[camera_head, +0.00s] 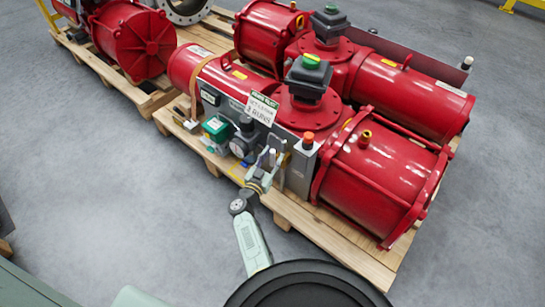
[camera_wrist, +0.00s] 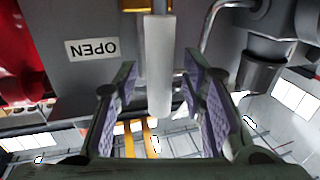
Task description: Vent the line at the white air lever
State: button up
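The white air lever (camera_wrist: 159,65) is a smooth white rod in the wrist view, hanging in the picture from a brass-coloured fitting (camera_wrist: 154,5) at the top edge. My gripper (camera_wrist: 161,80) is open, with one purple-padded finger on each side of the lever. Gaps show between the lever and both pads, so it is not gripped. In the head view my gripper (camera_head: 265,163) is at the front of the grey panel on the near red actuator (camera_head: 372,168). The lever cannot be made out clearly there.
A grey plate with an upside-down OPEN label (camera_wrist: 91,49) is left of the lever in the wrist view. A bent metal tube (camera_wrist: 208,25) and a dark cylindrical fitting (camera_wrist: 259,75) are to the right.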

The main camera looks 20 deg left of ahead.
jog(key=shift+w, duration=0.15)
jog(key=shift+c, duration=0.3)
grip_shut()
dwell(0.6)
